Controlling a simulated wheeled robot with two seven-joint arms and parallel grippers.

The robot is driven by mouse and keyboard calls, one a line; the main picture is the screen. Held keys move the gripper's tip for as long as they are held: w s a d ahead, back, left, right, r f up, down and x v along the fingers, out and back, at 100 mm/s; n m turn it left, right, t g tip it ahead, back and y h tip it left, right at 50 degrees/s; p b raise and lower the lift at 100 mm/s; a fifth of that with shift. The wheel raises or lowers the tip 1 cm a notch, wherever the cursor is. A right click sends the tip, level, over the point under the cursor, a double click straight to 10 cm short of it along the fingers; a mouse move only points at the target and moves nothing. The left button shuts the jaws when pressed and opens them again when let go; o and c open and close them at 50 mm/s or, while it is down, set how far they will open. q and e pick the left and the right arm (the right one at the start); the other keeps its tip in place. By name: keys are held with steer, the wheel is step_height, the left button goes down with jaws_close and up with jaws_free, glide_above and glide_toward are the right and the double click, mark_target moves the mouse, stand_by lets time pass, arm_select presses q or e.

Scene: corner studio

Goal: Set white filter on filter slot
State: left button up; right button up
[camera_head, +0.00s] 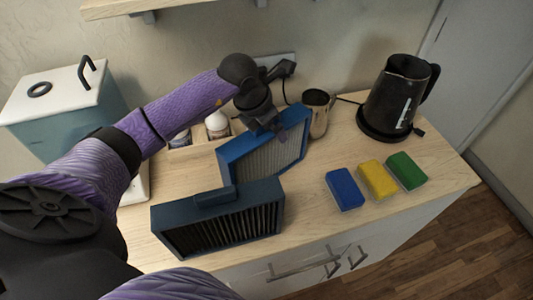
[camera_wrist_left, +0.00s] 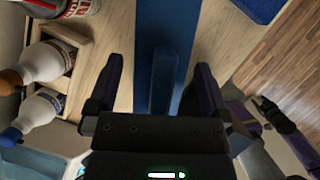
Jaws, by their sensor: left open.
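The white filter (camera_head: 268,152) has a blue frame and pale pleats. It stands tilted on the counter in the head view. My left gripper (camera_head: 268,128) is over its upper edge, partly covering it. In the left wrist view my left gripper (camera_wrist_left: 158,88) is open, with one finger on each side of a blue tab (camera_wrist_left: 163,78) on the blue frame. I cannot tell whether a finger touches the tab. I cannot make out a separate filter slot. What may be my right gripper is small and dark at the right of the wrist view.
A blue-framed filter with dark pleats (camera_head: 222,222) stands in front. Blue (camera_head: 345,188), yellow (camera_head: 378,179) and green (camera_head: 407,171) sponges lie right. A metal cup (camera_head: 318,115) and black kettle (camera_head: 398,98) stand behind. Bottles (camera_head: 217,123) sit in a wooden box. A lidded bin (camera_head: 60,95) is left.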

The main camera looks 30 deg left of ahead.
arm_select(q)
jaws_close()
stand_by(0.4)
